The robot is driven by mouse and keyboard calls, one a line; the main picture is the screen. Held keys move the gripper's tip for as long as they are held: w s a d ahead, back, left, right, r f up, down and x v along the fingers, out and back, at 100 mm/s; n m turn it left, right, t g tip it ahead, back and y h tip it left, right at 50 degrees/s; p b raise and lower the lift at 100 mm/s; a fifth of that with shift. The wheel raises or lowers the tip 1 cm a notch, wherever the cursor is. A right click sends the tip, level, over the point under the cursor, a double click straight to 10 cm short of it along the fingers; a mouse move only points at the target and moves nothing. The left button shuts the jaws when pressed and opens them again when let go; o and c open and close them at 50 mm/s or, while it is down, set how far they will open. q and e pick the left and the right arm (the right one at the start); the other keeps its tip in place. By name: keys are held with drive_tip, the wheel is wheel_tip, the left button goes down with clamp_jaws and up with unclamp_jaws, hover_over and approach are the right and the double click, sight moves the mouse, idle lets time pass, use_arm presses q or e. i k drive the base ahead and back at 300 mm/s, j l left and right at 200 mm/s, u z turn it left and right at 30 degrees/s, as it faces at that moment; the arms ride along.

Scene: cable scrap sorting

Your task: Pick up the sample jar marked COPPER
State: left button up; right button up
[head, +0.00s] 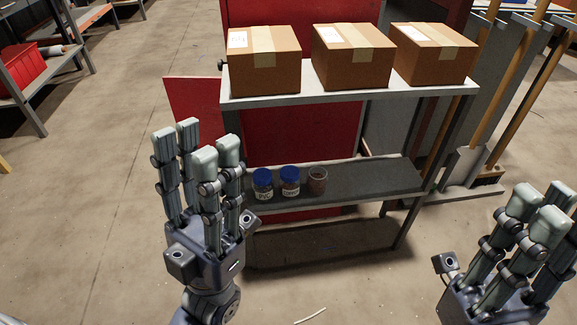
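Two small jars with blue lids stand upright on the lower shelf in the head view. The left jar (263,185) has a label that seems to read PVC. The jar beside it (290,182) holds something brownish, and its longer label word is too small to read surely; it may be COPPER. An open jar (317,181) without a lid, with reddish-brown content, stands to their right. My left gripper (196,142) is open and empty, fingers up, left of the jars and apart from them. My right gripper (537,211) looks open and empty at the lower right, far from the jars.
The grey metal shelf unit (375,182) has three cardboard boxes on its upper board, the middle one (352,57) above the jars. The lower board is clear right of the jars. Long-handled tools (508,80) lean at the right. A red bin (22,72) sits far left.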

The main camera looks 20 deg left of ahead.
sight(290, 180)
drive_tip(key=j+z, duration=0.15)
drive_tip(key=j, duration=0.35)
drive_tip(key=j+z, duration=0.15)
drive_tip(key=j, duration=0.35)
drive_tip(key=k+j+z, duration=0.15)
drive_tip(key=j, duration=0.3)
drive_tip(key=j+z, duration=0.15)
drive_tip(key=j, duration=0.35)
drive_tip(key=k+j+z, duration=0.15)
drive_tip(key=j, duration=0.35)
drive_tip(key=k+j, duration=0.1)
drive_tip(key=j, duration=0.3)
drive_tip(key=k+j, duration=0.1)
drive_tip(key=j, duration=0.3)
drive_tip(key=k+j, duration=0.1)
drive_tip(key=j, duration=0.3)
